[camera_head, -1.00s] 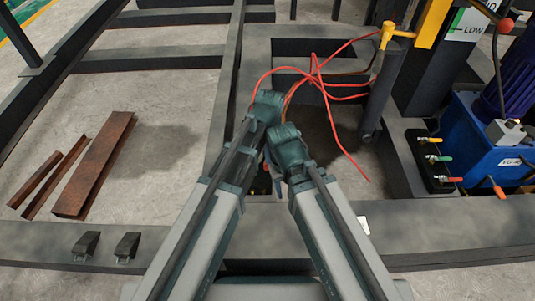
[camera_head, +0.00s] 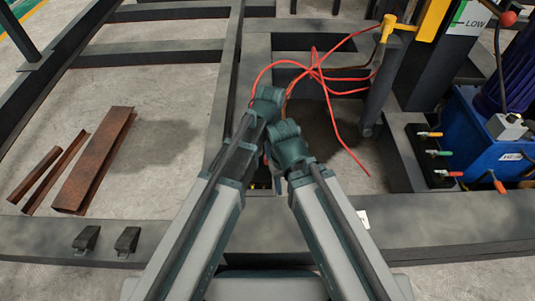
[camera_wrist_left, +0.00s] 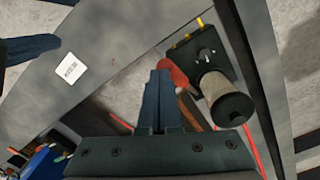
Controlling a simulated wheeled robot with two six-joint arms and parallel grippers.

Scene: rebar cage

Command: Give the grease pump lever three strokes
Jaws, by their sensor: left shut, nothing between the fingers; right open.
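In the left wrist view, the grease pump shows as a dark block with a beige cylinder (camera_wrist_left: 220,93). A red grip (camera_wrist_left: 173,74), which looks like the end of its lever, lies right beside my left fingertips. My left gripper (camera_wrist_left: 159,76) is shut and empty; I cannot tell whether it touches the red grip. In the head view, my left gripper (camera_head: 267,102) is higher and my right gripper (camera_head: 287,137) is just below and right of it. The right one is open, its fingers mostly hidden. The arms hide most of the pump there.
Red hoses (camera_head: 316,72) loop above the grippers to a yellow fitting (camera_head: 388,29). A blue unit (camera_head: 463,140) with small coloured valve handles stands at right. Rusty steel channels (camera_head: 95,160) lie on the floor at left. Dark frame beams surround the area.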

